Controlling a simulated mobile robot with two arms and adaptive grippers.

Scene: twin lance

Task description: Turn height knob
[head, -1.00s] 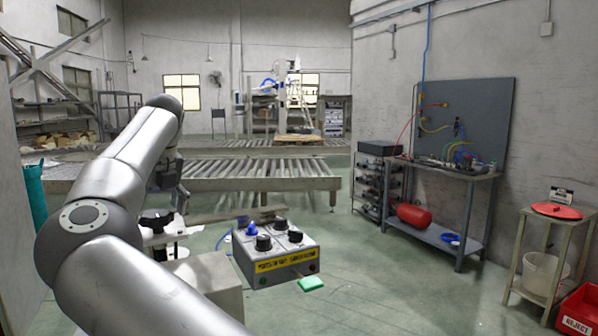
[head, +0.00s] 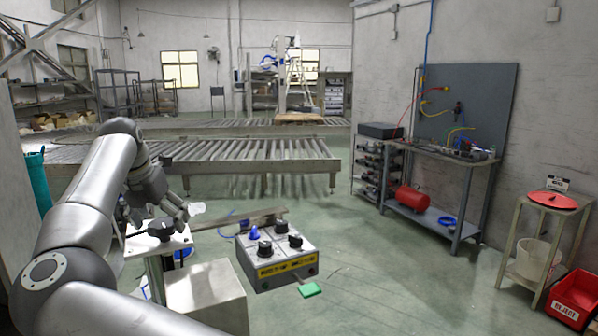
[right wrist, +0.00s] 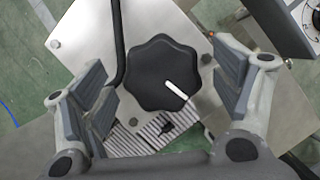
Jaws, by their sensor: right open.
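The height knob (head: 161,229) is a black lobed knob on a pale metal plate (head: 140,243) at the left of the head view. In the right wrist view the knob (right wrist: 163,73) shows from above, with a white mark pointing to the lower right. My right gripper (head: 176,205) is open, near the knob. In the right wrist view its fingers (right wrist: 158,64) stand on either side of the knob, with gaps between, not clamped on it. I cannot tell how far the fingertips are above the plate. My left gripper is not in view.
A control box (head: 277,254) with dark knobs and a blue one stands right of the plate; a green piece (head: 309,290) is at its front. A black rod (right wrist: 118,45) passes left of the knob. A roller conveyor (head: 250,164) is behind. Open floor lies to the right.

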